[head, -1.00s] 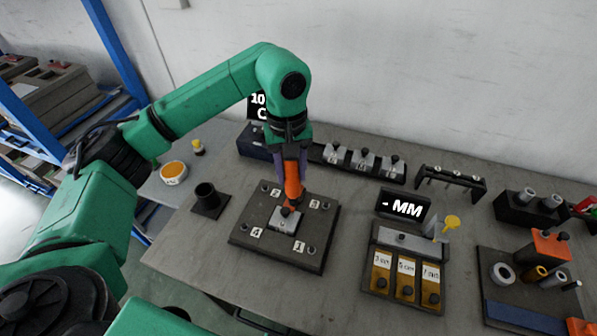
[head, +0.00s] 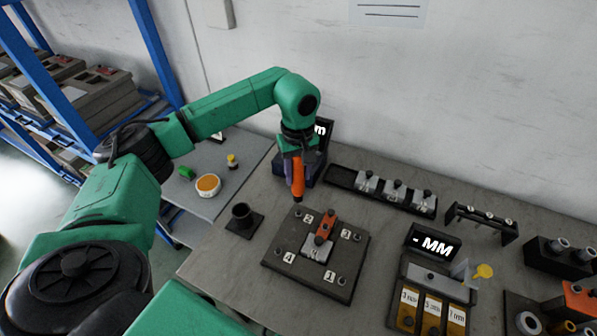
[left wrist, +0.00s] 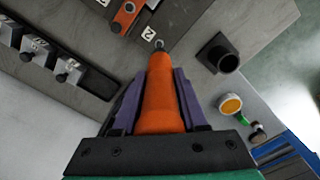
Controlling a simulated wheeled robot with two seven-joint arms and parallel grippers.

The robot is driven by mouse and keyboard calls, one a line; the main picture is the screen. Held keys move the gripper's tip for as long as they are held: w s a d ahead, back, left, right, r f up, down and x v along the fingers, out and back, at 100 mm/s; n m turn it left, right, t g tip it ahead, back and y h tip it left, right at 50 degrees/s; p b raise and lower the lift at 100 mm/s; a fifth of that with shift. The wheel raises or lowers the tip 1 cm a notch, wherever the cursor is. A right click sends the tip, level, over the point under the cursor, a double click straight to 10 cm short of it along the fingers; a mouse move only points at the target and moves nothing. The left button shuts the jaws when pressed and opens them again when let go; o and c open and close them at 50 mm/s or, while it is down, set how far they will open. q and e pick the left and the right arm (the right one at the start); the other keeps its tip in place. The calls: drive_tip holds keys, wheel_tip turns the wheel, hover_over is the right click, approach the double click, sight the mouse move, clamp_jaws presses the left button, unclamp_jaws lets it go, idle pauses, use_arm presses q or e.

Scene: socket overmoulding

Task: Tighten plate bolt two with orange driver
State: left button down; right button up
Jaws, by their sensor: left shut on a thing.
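My left gripper (head: 293,160) is shut on the orange driver (head: 298,180), which points down at the far left corner of the dark plate (head: 345,282). Label 2 (head: 307,217) lies beside that corner. In the left wrist view the orange driver (left wrist: 160,95) runs from between the purple fingers to bolt two (left wrist: 158,44), close by label 2 (left wrist: 148,33). The tip is right at the bolt, but I cannot tell whether they touch. An orange clamp piece (head: 327,226) lies over a silver block (head: 317,248) mid-plate. My right gripper is out of view.
A dark cup on a square base (head: 243,217) stands left of the plate. Behind it are a bowl of orange material (head: 208,185) and a dark display box (head: 318,165). A tray of silver blocks (head: 395,190) and a gauge display (head: 433,243) stand right of the plate.

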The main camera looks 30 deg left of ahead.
sight(298, 194)
use_arm(q)
drive_tip(key=shift+d+f+b, duration=0.2)
drive_tip(key=shift+f+b, duration=0.45)
drive_tip(key=shift+f, duration=0.35)
wheel_tip(298, 194, down, 3)
drive_tip(key=shift+f+b, duration=0.1)
drive_tip(key=shift+b, duration=1.15)
drive_tip(key=shift+f, duration=0.1)
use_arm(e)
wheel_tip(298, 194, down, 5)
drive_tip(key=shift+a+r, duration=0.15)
use_arm(q)
drive_tip(key=shift+b, duration=0.45)
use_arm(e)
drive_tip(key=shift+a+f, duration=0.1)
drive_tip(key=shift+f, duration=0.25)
use_arm(q)
drive_tip(key=shift+f+b, duration=0.7)
drive_tip(key=shift+f, duration=0.15)
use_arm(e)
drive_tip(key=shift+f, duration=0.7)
use_arm(q)
drive_tip(key=shift+s+f+b, duration=0.2)
drive_tip(key=shift+f+b, duration=0.2)
drive_tip(key=shift+f, duration=0.1)
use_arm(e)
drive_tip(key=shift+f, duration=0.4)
